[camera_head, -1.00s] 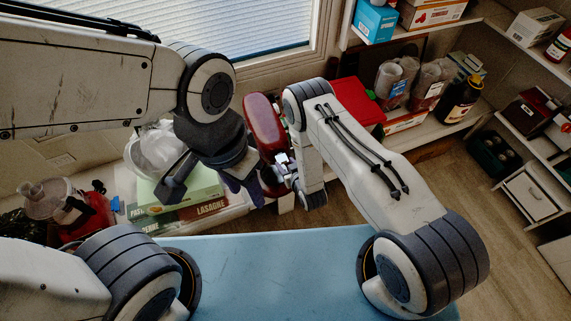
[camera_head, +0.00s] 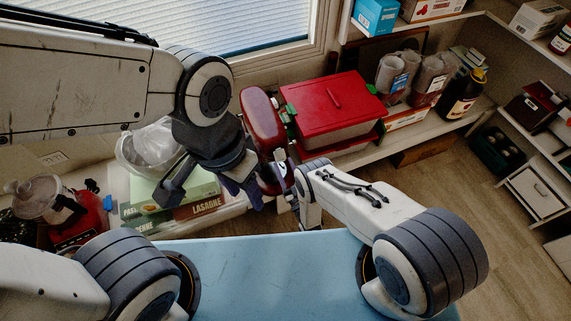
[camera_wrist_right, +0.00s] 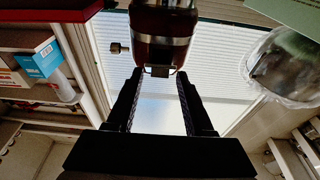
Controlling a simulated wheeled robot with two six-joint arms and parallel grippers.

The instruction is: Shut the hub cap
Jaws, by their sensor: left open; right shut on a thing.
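The red stand mixer (camera_head: 263,122) stands at the back of the counter, its silver front hub facing my right arm. In the right wrist view, the mixer head (camera_wrist_right: 163,22) shows with a silver band and a side knob (camera_wrist_right: 117,48). The small hub cap (camera_wrist_right: 160,71) is at its front end, between my right fingertips. My right gripper (camera_wrist_right: 159,85) is shut on it, though exact contact is hard to see; it also shows at the hub in the head view (camera_head: 284,177). My left gripper (camera_head: 208,192) is open and empty, left of the mixer above the boxes.
A red-lidded bin (camera_head: 335,108) stands right of the mixer. Lasagne and other boxes (camera_head: 185,203) and a clear bag (camera_head: 150,148) lie left. A blender-like red appliance (camera_head: 75,222) is at far left. Shelves with jars and a dark bottle (camera_head: 462,95) are at right.

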